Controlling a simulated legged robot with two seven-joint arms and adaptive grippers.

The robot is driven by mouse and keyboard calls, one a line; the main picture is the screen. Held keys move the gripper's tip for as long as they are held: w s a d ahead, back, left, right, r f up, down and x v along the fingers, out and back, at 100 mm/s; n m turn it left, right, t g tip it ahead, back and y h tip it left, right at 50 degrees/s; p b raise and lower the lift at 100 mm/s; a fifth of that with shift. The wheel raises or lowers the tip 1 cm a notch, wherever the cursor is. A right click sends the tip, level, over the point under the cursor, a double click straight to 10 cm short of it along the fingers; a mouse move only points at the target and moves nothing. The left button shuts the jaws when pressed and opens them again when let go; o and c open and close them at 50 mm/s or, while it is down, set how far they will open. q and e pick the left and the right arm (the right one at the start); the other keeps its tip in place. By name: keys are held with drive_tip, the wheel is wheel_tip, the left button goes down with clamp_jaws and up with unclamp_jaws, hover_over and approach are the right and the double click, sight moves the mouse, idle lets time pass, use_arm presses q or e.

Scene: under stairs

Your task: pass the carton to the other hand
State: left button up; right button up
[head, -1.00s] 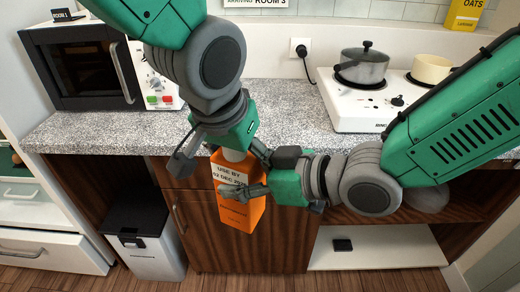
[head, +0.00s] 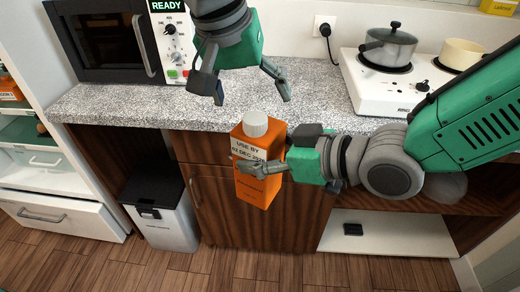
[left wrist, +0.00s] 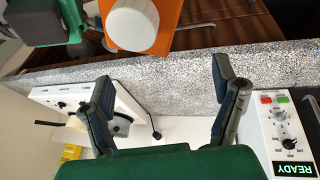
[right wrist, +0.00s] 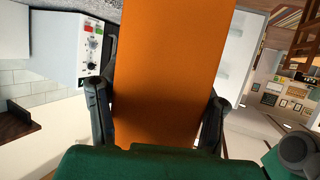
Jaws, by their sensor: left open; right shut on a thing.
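The orange carton (head: 258,190) with a white cap and a printed "USE BY" label is upright in front of the counter. My right gripper (head: 262,164) is shut on it from the right side. In the right wrist view the carton (right wrist: 172,75) fills the space between the two fingers (right wrist: 158,115). My left gripper (head: 250,92) is open and empty above the carton, its fingers apart over the counter edge. In the left wrist view the carton's white cap (left wrist: 132,24) shows beyond the open fingers (left wrist: 168,95), clear of them.
The speckled counter (head: 120,106) runs behind, with a microwave (head: 100,40) at left. A white hob (head: 395,90) carries a grey pot (head: 388,48) and a cream pot (head: 462,55). A grey bin (head: 160,215) stands below. The floor in front is clear.

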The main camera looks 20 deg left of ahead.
use_arm(q)
drive_tip(key=a+f+n+g, duration=0.1)
drive_tip(key=a+f+n, duration=0.25)
drive_tip(key=f, duration=0.65)
drive_tip(key=a+f+n, duration=0.3)
drive_tip(key=a+f, duration=0.2)
drive_tip(key=f, duration=0.5)
drive_tip(key=s+a+f+m+g, duration=0.1)
drive_tip(key=s+f+m, duration=0.3)
drive_tip(key=s+f, duration=0.6)
drive_tip(key=s+a+f+m+g+y, duration=0.1)
drive_tip(key=s+a+f+m, duration=0.2)
drive_tip(key=s+f, duration=0.7)
drive_tip(key=shift+s+a+f+m+g, duration=0.25)
drive_tip(key=shift+s+f+m+g, duration=0.1)
drive_tip(key=shift+s+m, duration=0.8)
drive_tip(key=shift+w, duration=0.1)
